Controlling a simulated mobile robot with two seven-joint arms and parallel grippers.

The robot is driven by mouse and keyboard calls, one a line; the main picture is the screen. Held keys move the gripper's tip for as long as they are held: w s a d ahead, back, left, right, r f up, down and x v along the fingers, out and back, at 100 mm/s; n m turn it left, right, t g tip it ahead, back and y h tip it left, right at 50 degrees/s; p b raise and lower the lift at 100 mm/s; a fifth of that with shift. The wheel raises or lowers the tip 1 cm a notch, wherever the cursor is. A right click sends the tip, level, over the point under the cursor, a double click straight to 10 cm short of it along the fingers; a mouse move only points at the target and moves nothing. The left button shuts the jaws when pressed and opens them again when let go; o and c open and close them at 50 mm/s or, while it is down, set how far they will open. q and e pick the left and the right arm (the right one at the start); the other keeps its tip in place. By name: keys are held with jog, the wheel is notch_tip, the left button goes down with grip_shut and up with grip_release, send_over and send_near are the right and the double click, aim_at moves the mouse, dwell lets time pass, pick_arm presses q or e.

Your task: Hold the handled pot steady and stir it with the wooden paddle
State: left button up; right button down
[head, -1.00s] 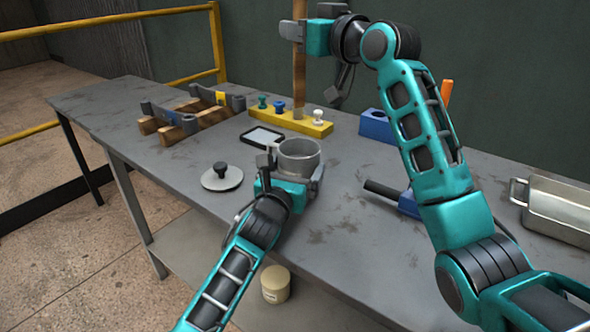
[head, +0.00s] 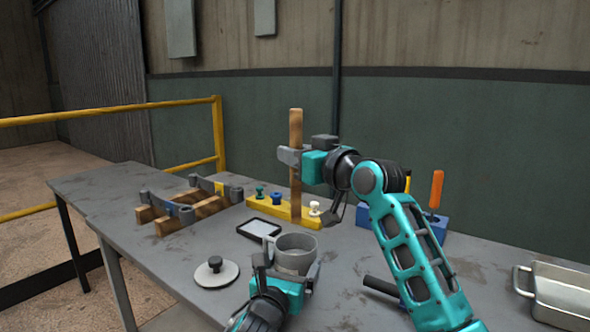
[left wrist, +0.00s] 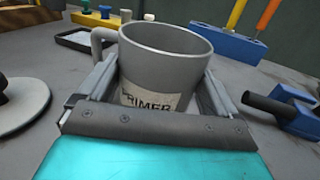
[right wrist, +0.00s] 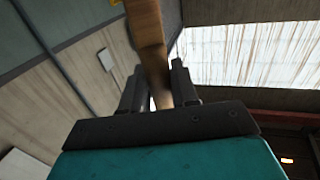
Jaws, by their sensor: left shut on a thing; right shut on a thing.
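The grey handled pot (head: 297,252) stands at the table's middle; its label reads PRIMER in the left wrist view (left wrist: 160,70), with its handle on the left. My left gripper (head: 285,276) is shut on the pot, one finger on each side of its body. My right gripper (head: 290,157) is shut on the wooden paddle (head: 296,127), which is held upright. The paddle's lower end appears just above and behind the pot's rim in the head view, outside the pot. The right wrist view shows the paddle (right wrist: 150,45) between the fingers.
A flat lid with black knob (head: 216,273) lies left of the pot. Behind are a dark-framed tablet (head: 259,229), a yellow peg block (head: 262,208) and a wooden rack (head: 189,213). A blue tool block (head: 437,224) and a metal tray (head: 562,292) are at right.

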aim_at(297, 219)
jog(key=shift+f, duration=6.8)
jog(key=c, duration=1.5)
grip_release()
grip_shut()
